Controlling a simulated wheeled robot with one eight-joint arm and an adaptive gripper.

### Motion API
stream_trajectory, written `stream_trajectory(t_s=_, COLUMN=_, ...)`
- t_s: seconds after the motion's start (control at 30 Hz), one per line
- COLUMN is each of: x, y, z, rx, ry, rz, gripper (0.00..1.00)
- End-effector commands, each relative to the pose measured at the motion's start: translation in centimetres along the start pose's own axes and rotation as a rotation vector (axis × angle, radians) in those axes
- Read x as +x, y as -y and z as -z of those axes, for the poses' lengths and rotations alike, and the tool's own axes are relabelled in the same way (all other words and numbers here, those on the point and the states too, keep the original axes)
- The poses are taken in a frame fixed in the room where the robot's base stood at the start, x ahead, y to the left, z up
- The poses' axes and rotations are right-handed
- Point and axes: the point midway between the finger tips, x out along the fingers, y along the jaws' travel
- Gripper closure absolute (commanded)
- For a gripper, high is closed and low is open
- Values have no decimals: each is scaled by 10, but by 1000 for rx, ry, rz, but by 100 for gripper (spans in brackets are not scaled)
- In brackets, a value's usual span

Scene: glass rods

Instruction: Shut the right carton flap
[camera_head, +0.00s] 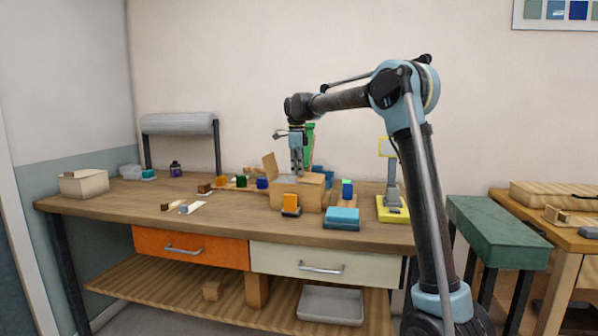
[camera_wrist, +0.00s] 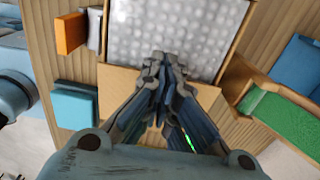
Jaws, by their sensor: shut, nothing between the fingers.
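The open cardboard carton (camera_head: 287,195) stands on the workbench with its left flap (camera_head: 269,166) raised. In the wrist view, bubbled grey packing (camera_wrist: 165,30) fills its opening. The right flap (camera_wrist: 118,79) is a tan panel along the opening's lower edge in the wrist view and looks folded outward. My gripper (camera_head: 297,174) points down over the carton. Its fingers are shut and empty, and their tips (camera_wrist: 165,60) overlap the line between packing and right flap. Whether they touch the flap cannot be told. The fingers hide the flap's middle.
An orange block (camera_head: 290,202) on a dark stand is in front of the carton, and a teal box (camera_head: 342,215) lies front right. A green item (camera_wrist: 275,112) and a blue bin (camera_wrist: 298,65) are close behind. A yellow-based stand (camera_head: 393,209) is farther right.

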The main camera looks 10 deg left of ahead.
Motion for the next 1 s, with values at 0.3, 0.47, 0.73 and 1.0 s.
stream_trajectory(t_s=0.3, x=1, y=0, z=0, rx=0, ry=0, rz=0, gripper=100)
stream_trajectory(t_s=0.47, x=0, y=0, z=0, rx=0, ry=0, rz=0, gripper=100)
stream_trajectory(t_s=0.73, x=-6, y=0, z=0, rx=0, ry=0, rz=0, gripper=100)
stream_trajectory(t_s=1.0, x=-16, y=0, z=0, rx=0, ry=0, rz=0, gripper=100)
